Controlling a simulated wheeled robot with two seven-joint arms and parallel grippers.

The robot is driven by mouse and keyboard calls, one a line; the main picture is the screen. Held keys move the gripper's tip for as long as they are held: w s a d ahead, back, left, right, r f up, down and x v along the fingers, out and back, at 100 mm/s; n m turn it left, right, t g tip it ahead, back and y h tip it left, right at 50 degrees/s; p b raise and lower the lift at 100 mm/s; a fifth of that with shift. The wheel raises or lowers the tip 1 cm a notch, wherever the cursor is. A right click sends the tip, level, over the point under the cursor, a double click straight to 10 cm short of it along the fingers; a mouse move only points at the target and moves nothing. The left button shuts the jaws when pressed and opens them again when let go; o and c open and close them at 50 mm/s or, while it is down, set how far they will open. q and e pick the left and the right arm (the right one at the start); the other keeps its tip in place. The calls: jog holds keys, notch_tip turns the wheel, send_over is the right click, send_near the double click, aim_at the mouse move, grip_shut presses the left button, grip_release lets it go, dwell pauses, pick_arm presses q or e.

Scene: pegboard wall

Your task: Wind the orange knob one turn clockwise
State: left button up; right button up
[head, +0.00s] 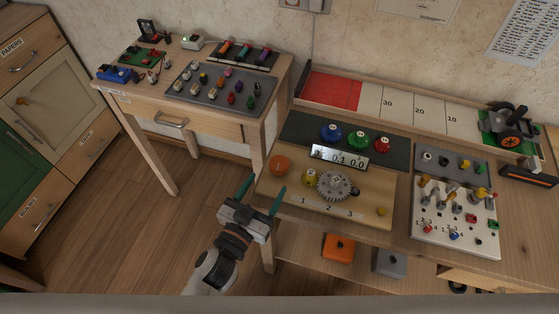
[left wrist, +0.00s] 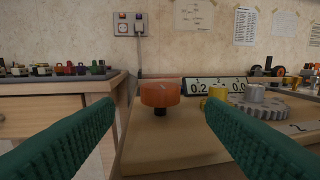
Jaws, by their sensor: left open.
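The orange knob (head: 279,165) is a round disc at the left end of a light wooden board (head: 372,207) on the workbench. In the left wrist view the knob (left wrist: 160,93) sits on a short dark shaft, straight ahead in the middle. My left gripper (head: 267,183) is open and empty at the board's left edge. Its two green fingers point toward the knob, spread to either side of it in the picture, and they appear short of it. My right gripper is not in view.
Right of the knob are a yellow knob (head: 309,178), a grey gear (head: 335,186) and a number display (head: 340,157). Blue, green and red knobs (head: 357,140) stand behind. A second table (head: 150,103) with small parts is at left, with a floor gap between.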

aim_at(275, 173)
pick_arm(q)
jog(key=x, duration=0.8)
jog(key=shift+c, duration=0.5)
jog(key=shift+p, duration=0.3)
jog(key=c, duration=0.9)
